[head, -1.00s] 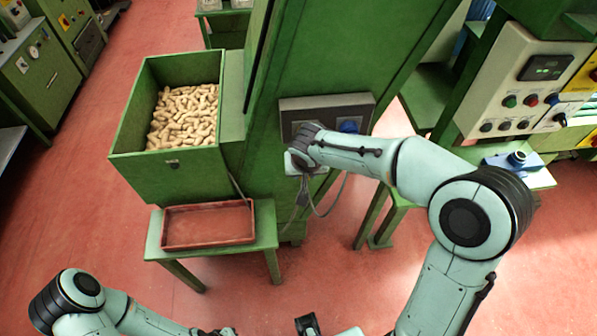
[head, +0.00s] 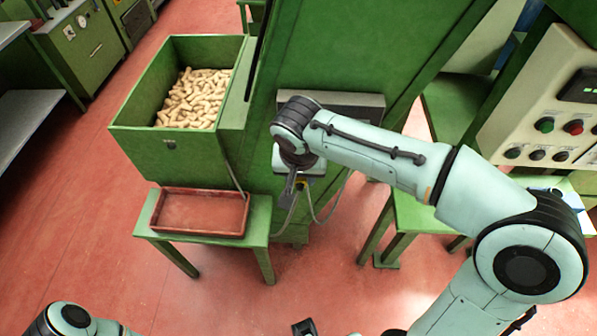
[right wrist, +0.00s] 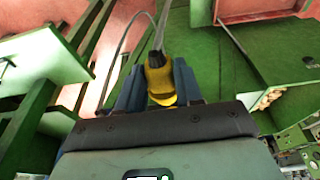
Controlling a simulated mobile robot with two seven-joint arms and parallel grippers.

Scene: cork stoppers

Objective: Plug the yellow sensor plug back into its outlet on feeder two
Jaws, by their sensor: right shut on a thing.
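In the head view this gripper (head: 303,183) hangs below my right wrist, in front of the green column, and only a trace of yellow shows. The plug is apart from the box.
A green hopper full of corks (head: 195,100) stands left of the column. A red tray (head: 200,212) lies on a small green table (head: 258,240) below it. A control panel (head: 545,125) is at right. A grey cable (head: 330,210) loops below my right gripper.

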